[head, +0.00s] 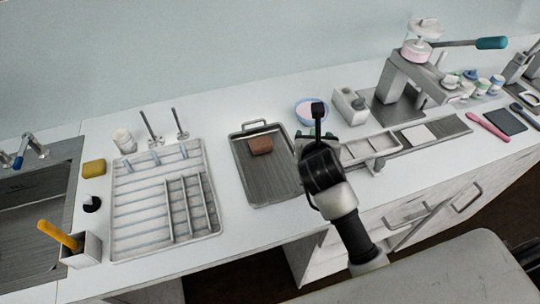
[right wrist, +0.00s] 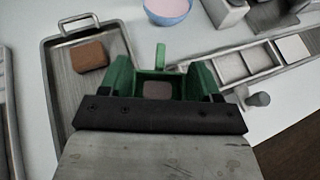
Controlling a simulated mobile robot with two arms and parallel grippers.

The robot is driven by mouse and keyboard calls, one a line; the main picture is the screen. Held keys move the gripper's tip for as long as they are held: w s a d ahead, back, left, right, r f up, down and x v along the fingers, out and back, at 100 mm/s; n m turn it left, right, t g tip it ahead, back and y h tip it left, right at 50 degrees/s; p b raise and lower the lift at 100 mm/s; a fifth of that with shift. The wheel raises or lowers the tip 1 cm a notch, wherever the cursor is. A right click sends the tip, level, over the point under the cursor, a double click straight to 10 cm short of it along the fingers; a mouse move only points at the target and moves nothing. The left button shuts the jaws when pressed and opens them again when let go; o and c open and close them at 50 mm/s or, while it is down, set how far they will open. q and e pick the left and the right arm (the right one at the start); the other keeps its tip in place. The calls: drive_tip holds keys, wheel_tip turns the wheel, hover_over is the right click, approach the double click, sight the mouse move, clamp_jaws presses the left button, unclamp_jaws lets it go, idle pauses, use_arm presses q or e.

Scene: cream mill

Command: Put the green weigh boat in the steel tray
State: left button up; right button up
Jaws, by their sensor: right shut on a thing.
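The steel tray (head: 268,185) lies on the white counter with a brown block (head: 260,146) in its far part. In the right wrist view the tray (right wrist: 60,85) is at the left, partly hidden by my gripper. My right gripper (head: 317,140) is beside the tray's right edge in the head view. In the right wrist view my right gripper (right wrist: 157,90) is shut on a green thing, which I take for the green weigh boat (right wrist: 160,57). Its outline is hard to separate from the green jaws. My left gripper is not in view.
A blue-rimmed bowl with pink contents (head: 311,109) stands behind my gripper. A long compartmented steel rack (head: 380,150) lies to the right. A white wire rack (head: 140,215) is left of the tray, with a sink (head: 30,200) beyond. The tray's near part is clear.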

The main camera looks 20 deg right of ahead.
drive_tip(key=w+a+f, duration=0.1)
drive_tip(key=w+a, duration=0.1)
drive_tip(key=w+a+f, duration=0.1)
drive_tip(key=a+f, duration=0.1)
drive_tip(key=w+a+f+p, duration=0.1)
drive_tip(key=w+a+f, duration=0.1)
drive_tip(key=shift+w+a, duration=0.2)
drive_tip(key=shift+w, duration=0.1)
drive_tip(key=shift+w+a+f, duration=0.15)
drive_tip(key=shift+a, duration=0.05)
wheel_tip(320, 180, down, 3)
drive_tip(key=shift+f, duration=0.5)
drive_tip(key=shift+f, duration=0.1)
drive_tip(key=o, duration=0.6)
